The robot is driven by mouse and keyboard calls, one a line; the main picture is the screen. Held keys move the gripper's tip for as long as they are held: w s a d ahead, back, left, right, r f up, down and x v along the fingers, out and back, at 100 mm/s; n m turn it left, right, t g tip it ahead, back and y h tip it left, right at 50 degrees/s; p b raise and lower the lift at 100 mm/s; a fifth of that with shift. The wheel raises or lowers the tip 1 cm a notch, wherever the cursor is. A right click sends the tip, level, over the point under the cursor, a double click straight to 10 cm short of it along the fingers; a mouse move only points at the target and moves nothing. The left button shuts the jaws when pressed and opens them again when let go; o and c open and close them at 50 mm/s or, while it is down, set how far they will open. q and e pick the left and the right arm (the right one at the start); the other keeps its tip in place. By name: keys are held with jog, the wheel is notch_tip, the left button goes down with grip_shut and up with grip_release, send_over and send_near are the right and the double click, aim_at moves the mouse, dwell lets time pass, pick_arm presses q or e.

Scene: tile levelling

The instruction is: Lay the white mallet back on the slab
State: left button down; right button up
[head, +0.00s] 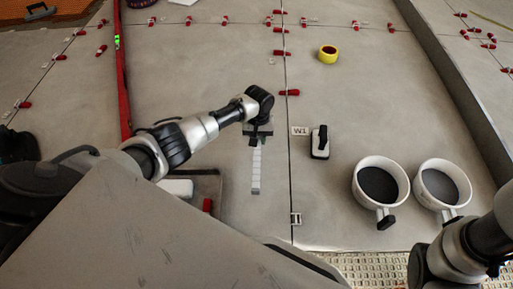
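My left arm reaches in from the left, and its gripper (257,131) points down over the slab (225,75) near the middle. Its fingers are mostly hidden under the black wrist, so I cannot tell whether they are open or shut. A pale segmented strip (256,172) extends toward me from just below the gripper. A white rounded block (177,187) shows beside my body, partly hidden; I cannot tell whether it is the white mallet. No mallet is clearly recognisable. My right arm is at the lower right; its fingers are not visible.
Two white buckets (380,184) (443,186) with dark contents stand at the right. A black-and-white tool (320,143) lies by the "W1" label (299,131). A yellow tape roll (328,54) and several red clips (289,93) lie farther back. A red bar (123,80) runs along the left.

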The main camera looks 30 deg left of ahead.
pick_arm(q)
jog(key=shift+s+a+f, duration=0.15)
jog(key=shift+a+f, duration=0.05)
jog(key=shift+f, duration=0.1)
notch_tip(320, 180, down, 4)
jog(key=b, duration=0.4)
jog(key=shift+r, duration=0.3)
jog(key=shift+f, duration=0.1)
jog(key=c, duration=0.9)
grip_release()
